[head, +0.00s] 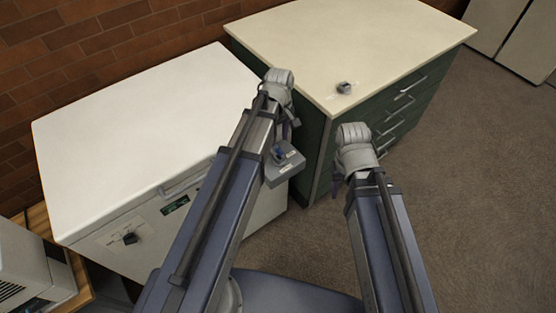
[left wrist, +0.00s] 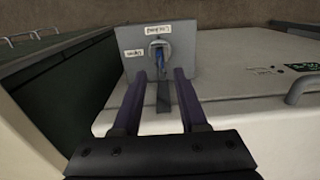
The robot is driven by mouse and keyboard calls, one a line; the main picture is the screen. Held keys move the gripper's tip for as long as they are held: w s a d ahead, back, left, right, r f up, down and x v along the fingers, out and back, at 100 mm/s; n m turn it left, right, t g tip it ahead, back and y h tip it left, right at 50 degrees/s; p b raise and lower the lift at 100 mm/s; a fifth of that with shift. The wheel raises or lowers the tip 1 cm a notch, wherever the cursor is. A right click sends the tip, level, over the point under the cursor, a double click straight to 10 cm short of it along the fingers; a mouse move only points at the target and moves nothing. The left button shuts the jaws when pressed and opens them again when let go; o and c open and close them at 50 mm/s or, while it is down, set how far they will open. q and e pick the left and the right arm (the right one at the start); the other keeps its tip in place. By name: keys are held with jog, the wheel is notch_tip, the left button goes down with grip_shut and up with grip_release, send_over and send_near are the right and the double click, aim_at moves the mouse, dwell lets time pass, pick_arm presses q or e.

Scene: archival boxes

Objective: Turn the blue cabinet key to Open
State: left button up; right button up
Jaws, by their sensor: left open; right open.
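The blue cabinet key (left wrist: 159,58) sits in a round lock on a grey panel (left wrist: 190,60). The key looks roughly upright, in line with the upper label. In the head view the grey lock box (head: 285,168) is beside the freezer's right edge. My left gripper (left wrist: 159,74) is open, its two purple fingers apart, pointing at the key from either side. Contact cannot be told. My right gripper (head: 338,182) is open and empty, right of the lock box.
A white chest freezer (head: 130,130) with a front handle and dark knob (head: 130,238) stands left. A green drawer cabinet (head: 325,150) with a cream top stands behind right, a small grey object (head: 344,87) on it. Carpet (head: 440,200) is clear at right.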

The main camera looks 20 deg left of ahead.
aim_at(279, 149)
pick_arm(q)
jog(key=shift+f+b, duration=2.7)
jog(key=shift+f, duration=0.5)
jog(key=shift+c, duration=0.2)
grip_shut()
